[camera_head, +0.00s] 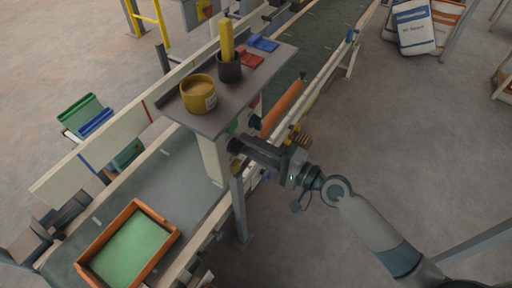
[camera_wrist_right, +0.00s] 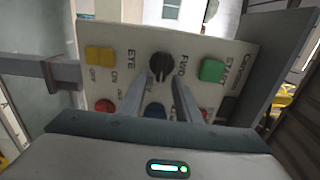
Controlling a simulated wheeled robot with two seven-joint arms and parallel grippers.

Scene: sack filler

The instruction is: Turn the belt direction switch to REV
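The control panel (camera_wrist_right: 130,55) fills the middle of the right wrist view, tilted. The belt direction switch, a black round knob (camera_wrist_right: 160,66), sits on it with FWD to its right and a partly hidden label below. I cannot tell exactly where its pointer stands. My right gripper (camera_wrist_right: 166,80) has its two fingers apart, tips at the knob's lower edge, one to each side; whether they touch it is unclear. In the head view my right gripper (camera_head: 238,146) is against the panel post (camera_head: 212,160), hiding the switch. My left gripper is not in view.
A green START button (camera_wrist_right: 212,70), a yellow EYE switch (camera_wrist_right: 100,56) and a red button (camera_wrist_right: 105,106) surround the knob. Above the post, a shelf (camera_head: 215,120) holds a yellow tub (camera_head: 198,94) and a dark cup (camera_head: 229,70). An orange tray (camera_head: 93,247) lies on the belt.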

